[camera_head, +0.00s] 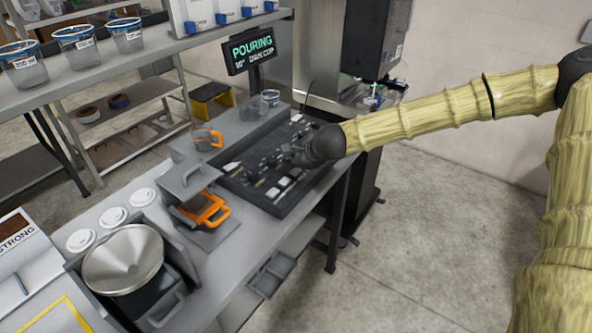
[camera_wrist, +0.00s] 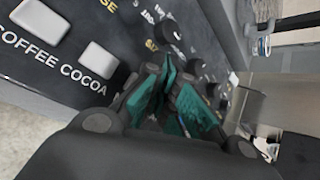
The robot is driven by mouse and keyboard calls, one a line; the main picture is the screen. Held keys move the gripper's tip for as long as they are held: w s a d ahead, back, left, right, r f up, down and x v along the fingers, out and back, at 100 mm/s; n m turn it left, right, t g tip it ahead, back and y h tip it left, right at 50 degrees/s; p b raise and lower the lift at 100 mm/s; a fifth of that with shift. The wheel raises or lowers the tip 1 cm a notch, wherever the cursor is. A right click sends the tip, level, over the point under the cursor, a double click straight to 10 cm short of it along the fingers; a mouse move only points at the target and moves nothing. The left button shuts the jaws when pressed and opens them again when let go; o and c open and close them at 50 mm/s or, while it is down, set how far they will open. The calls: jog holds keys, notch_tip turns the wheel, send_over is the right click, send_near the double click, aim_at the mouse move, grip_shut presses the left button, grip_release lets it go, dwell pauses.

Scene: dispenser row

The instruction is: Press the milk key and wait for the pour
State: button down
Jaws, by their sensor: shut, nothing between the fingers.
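The dark key panel (camera_head: 262,196) lies on the counter in the head view, with several pale keys and small dark parts. My gripper (camera_head: 288,157) is low over its right side. The lit display (camera_head: 250,50) on a post behind the panel reads "POURING" with a smaller line ending in "OWN CUP". In the wrist view my gripper (camera_wrist: 176,100) is shut and empty, its teal pads together near the panel. A cocoa key (camera_wrist: 97,60) and a coffee key (camera_wrist: 40,20) show at the left. I cannot read a milk label, and contact at the fingertips is hidden.
A clear cup (camera_head: 270,98) stands behind the panel. A cup with an orange handle (camera_head: 208,139) and an orange-handled item (camera_head: 205,209) stand to its left. A shelf with measuring cups (camera_head: 78,45) hangs at upper left. Floor at right is clear.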

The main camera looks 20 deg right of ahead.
aim_at(293, 172)
jog(key=shift+r+p, duration=2.05)
jog(key=shift+r, duration=0.5)
